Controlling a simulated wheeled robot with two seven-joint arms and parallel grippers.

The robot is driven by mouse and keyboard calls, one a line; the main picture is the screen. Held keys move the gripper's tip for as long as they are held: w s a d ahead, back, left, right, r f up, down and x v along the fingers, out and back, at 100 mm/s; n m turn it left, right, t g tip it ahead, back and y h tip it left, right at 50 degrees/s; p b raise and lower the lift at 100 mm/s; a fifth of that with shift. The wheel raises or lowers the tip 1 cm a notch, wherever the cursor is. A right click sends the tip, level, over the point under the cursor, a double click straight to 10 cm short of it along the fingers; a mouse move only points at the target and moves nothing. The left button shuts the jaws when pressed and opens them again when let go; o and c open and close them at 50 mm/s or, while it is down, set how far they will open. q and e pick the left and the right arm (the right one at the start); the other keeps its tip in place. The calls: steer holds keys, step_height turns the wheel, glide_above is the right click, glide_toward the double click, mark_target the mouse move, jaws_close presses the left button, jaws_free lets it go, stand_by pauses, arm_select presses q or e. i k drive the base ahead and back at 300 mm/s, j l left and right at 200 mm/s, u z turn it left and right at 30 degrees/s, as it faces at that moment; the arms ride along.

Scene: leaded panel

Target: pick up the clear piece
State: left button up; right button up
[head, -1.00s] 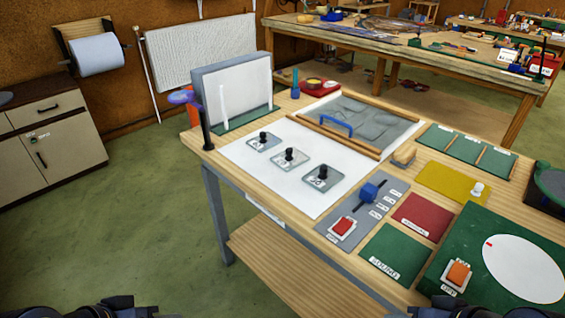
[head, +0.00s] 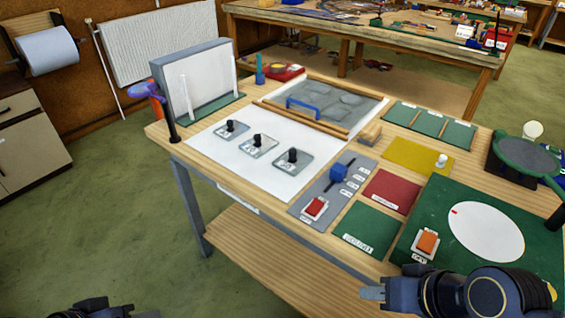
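Three see-through, greyish glass pieces with black knobs lie in a slanting row on the white sheet (head: 225,162): a left one (head: 222,134), a middle one (head: 250,149) and a right one (head: 283,165). Each bears a small mark too small to read, so I cannot tell which is the clear piece. My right gripper (head: 372,289) is at the bottom right, near the table's front edge, apart from the pieces; its finger gap is not clear. My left gripper (head: 92,304) shows only partly at the bottom left, well away from the table.
A wooden-railed tray (head: 352,108) with a blue handle (head: 303,104) lies behind the sheet. A grey upright panel (head: 195,85) stands at the left. A grey strip with a blue slider (head: 338,173), red (head: 392,190) and green (head: 368,228) mats lie to the right.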

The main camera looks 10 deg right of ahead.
mark_target(233, 128)
steer(key=z, duration=1.95)
steer(key=u, duration=2.1)
steer(key=i+j+z, duration=0.1)
steer(key=i+j, duration=0.15)
steer(key=i+j+z, duration=0.15)
steer(key=j, duration=0.25)
steer(key=i+j+z, duration=0.1)
steer(key=i+j, duration=0.15)
steer(key=j, duration=0.15)
steer(key=i+j+z, duration=0.15)
steer(key=j, duration=0.2)
steer(key=i+j+z, duration=0.1)
steer(key=j, duration=0.35)
steer(key=i+j+z, duration=0.1)
steer(key=i+j, duration=0.2)
steer(key=i+j+z, duration=0.15)
steer(key=i+j, duration=0.15)
steer(key=j, duration=0.15)
steer(key=i+j+z, duration=0.1)
steer(key=i+j, duration=0.15)
steer(key=j, duration=0.15)
steer(key=i+j+z, duration=0.1)
steer(key=i+j, duration=0.15)
steer(key=j, duration=0.2)
